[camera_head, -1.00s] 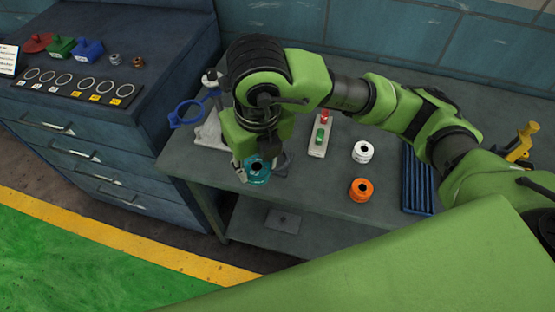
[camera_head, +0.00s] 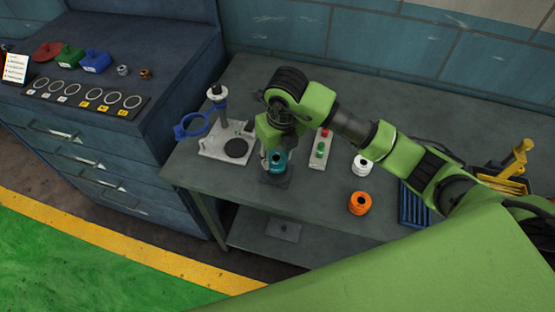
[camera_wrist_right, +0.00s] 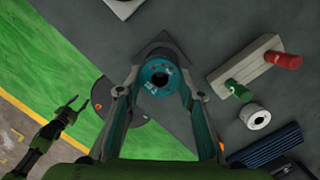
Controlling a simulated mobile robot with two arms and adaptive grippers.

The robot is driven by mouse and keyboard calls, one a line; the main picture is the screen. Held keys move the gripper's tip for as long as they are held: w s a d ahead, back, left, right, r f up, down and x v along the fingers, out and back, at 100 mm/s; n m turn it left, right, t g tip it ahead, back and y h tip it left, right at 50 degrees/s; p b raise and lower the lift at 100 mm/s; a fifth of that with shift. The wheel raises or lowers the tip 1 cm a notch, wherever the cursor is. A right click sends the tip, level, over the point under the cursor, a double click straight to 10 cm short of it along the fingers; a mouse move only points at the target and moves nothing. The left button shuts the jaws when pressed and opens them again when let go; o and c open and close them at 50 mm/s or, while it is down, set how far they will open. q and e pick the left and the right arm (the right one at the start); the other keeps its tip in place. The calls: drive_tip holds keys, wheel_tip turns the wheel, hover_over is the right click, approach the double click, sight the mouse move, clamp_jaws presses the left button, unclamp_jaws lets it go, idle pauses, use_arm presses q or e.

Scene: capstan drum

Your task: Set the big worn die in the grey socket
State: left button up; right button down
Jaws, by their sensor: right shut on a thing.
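A teal ring-shaped die (camera_head: 277,160) with a dark central hole is between the fingers of my right gripper (camera_head: 272,158). In the right wrist view the fingers of this gripper (camera_wrist_right: 158,85) grip the die (camera_wrist_right: 158,78) on both sides. The dark grey square socket (camera_head: 276,179) lies at the table's front edge, under the die. In the right wrist view a corner of the socket (camera_wrist_right: 160,42) shows beyond the die. I cannot tell whether the die touches it. My left gripper (camera_wrist_right: 78,104) is open and empty at the left in the right wrist view.
A stand with a blue ring (camera_head: 190,126) is left of my right gripper. A white block with green and red knobs (camera_head: 319,152), a white spool (camera_head: 361,167), an orange spool (camera_head: 359,203) and a blue ribbed tray (camera_head: 413,208) are to the right.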

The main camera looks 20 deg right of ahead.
sight(277, 165)
drive_tip(key=f, duration=0.1)
drive_tip(key=f+p, duration=0.2)
drive_tip(key=shift+w+d, duration=0.2)
drive_tip(key=shift+w, duration=0.05)
drive_tip(key=shift+f, duration=0.25)
use_arm(q)
drive_tip(key=shift+w+a+r, duration=0.15)
drive_tip(key=shift+w+r, duration=0.05)
drive_tip(key=shift+r, duration=0.35)
drive_tip(key=shift+w+a+r, duration=0.15)
drive_tip(key=shift+w+r, duration=0.05)
drive_tip(key=shift+r, duration=0.3)
use_arm(e)
drive_tip(key=shift+f, duration=0.1)
use_arm(q)
drive_tip(key=shift+a+f+b, duration=0.1)
drive_tip(key=shift+f+b, duration=0.4)
drive_tip(key=shift+b, duration=0.05)
use_arm(e)
drive_tip(key=shift+f, duration=0.5)
drive_tip(key=c, duration=1.4)
unclamp_jaws()
drive_tip(key=shift+s, duration=0.2)
drive_tip(key=shift+w+f, duration=0.1)
use_arm(q)
drive_tip(key=shift+r, duration=0.15)
